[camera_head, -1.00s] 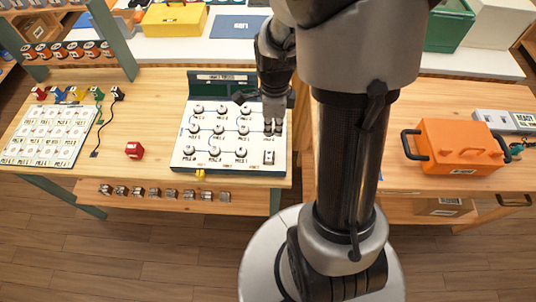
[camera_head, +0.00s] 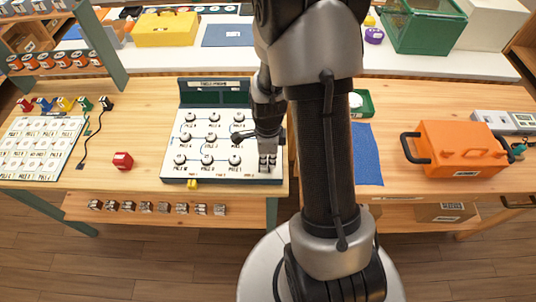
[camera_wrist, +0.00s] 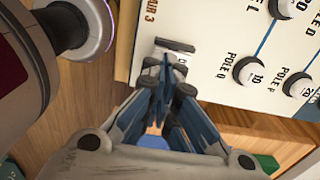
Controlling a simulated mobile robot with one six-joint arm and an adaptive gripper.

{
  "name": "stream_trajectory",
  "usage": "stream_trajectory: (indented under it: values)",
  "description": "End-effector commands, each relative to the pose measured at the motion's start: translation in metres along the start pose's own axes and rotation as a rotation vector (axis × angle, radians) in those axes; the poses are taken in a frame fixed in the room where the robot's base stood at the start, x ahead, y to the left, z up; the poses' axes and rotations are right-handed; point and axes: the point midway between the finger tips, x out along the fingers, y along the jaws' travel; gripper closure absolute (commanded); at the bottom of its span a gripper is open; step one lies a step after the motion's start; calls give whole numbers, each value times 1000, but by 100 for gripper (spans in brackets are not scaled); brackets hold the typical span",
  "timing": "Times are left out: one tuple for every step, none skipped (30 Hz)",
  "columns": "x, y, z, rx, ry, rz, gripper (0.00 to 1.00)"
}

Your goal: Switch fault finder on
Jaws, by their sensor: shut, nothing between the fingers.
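My gripper (camera_head: 267,166) is shut and empty over the board's lower right corner. It hides most of the small switch there. In the wrist view my gripper's fingertips (camera_wrist: 174,88) point at the switch (camera_wrist: 174,46), whose dark upper edge shows just beyond them. I cannot tell whether they touch it or which way it is set.
An orange case (camera_head: 460,148) stands on the right table. A blue mat (camera_head: 368,155) and a small green tray (camera_head: 364,104) lie behind my arm. Small metal parts (camera_head: 145,207) line the lower shelf.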

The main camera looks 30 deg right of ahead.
Motion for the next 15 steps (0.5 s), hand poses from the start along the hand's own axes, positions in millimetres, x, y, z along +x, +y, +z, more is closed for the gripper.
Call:
stream_trajectory:
  values:
    - [3, 0, 0, 0, 0, 0, 100]
    - [4, 0, 0, 0, 0, 0, 100]
    - [4, 0, 0, 0, 0, -1, 100]
    - [4, 0, 0, 0, 0, -1, 100]
    - [4, 0, 0, 0, 0, -1, 100]
    - [4, 0, 0, 0, 0, -1, 100]
    - [4, 0, 0, 0, 0, -1, 100]
    - [4, 0, 0, 0, 0, -1, 100]
    - [4, 0, 0, 0, 0, -1, 100]
    - [4, 0, 0, 0, 0, -1, 100]
    - [4, 0, 0, 0, 0, -1, 100]
    - [4, 0, 0, 0, 0, -1, 100]
    - [6, 1, 0, 0, 0, 0, 100]
    - [9, 2, 0, 0, 0, 1, 100]
    - [13, 4, 0, 0, 1, 2, 100]
